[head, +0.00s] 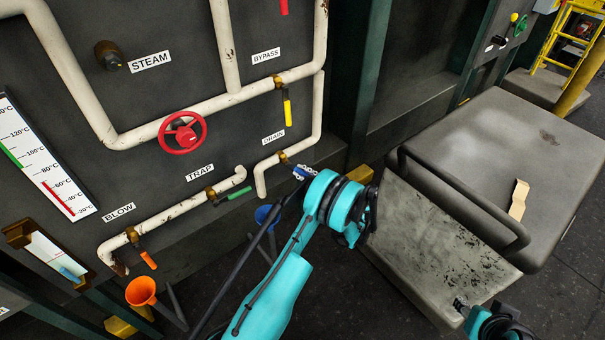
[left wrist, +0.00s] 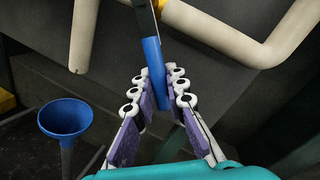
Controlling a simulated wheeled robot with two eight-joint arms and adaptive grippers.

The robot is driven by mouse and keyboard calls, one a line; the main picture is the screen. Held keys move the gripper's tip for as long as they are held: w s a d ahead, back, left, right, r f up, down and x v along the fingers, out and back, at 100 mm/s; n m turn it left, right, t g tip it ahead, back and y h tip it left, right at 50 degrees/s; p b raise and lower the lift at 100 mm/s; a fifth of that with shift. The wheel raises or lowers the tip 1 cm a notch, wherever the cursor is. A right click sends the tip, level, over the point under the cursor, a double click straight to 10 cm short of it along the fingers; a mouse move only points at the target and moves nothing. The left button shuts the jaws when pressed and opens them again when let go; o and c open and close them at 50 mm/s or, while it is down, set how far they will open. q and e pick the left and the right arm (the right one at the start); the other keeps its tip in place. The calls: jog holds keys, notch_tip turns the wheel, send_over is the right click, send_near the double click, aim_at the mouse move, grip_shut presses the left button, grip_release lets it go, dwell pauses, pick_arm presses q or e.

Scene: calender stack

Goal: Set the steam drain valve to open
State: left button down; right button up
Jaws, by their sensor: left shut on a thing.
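The DRAIN label (head: 273,137) is on the dark panel above a white pipe with a brass valve (head: 283,157). The valve's blue lever handle (head: 298,173) points down and right, across the pipe. In the left wrist view the blue handle (left wrist: 153,62) runs between the purple fingers of my left gripper (left wrist: 156,95), which is shut on it. In the head view my left gripper (head: 306,172) is at the handle's end, partly covering it. Part of my right gripper (head: 461,304) shows at the lower right; its finger opening is unclear.
Nearby valves have yellow (head: 288,112), green (head: 240,192) and orange (head: 148,259) handles. A red handwheel (head: 183,132) is left. A blue funnel (left wrist: 65,118) stands below the pipes, an orange funnel (head: 142,291) at lower left. A grey cart (head: 490,150) stands right.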

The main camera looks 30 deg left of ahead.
pick_arm(q)
jog(key=w+r+n, duration=0.1)
jog(key=n, duration=0.1)
jog(key=w+d+r+n+h, duration=0.1)
jog(key=n, duration=0.1)
jog(key=shift+r+p, duration=0.4)
jog(key=shift+w+d+r+n+t+h+p, duration=0.15)
jog(key=shift+r+n+h+p, duration=0.1)
jog(key=shift+r+n, duration=0.5)
jog(key=shift+w+a+r+n+t+h+p, duration=0.15)
jog(key=shift+r+n, duration=0.35)
jog(key=shift+n, duration=0.5)
jog(key=shift+w+d+r+n+t+h+p, duration=0.1)
jog(key=shift+w+r+n+t+h+p, duration=0.15)
jog(key=shift+r+n, duration=0.5)
jog(key=c, duration=1.5)
grip_release()
jog(key=shift+d, duration=0.1)
jog(key=v, duration=1.2)
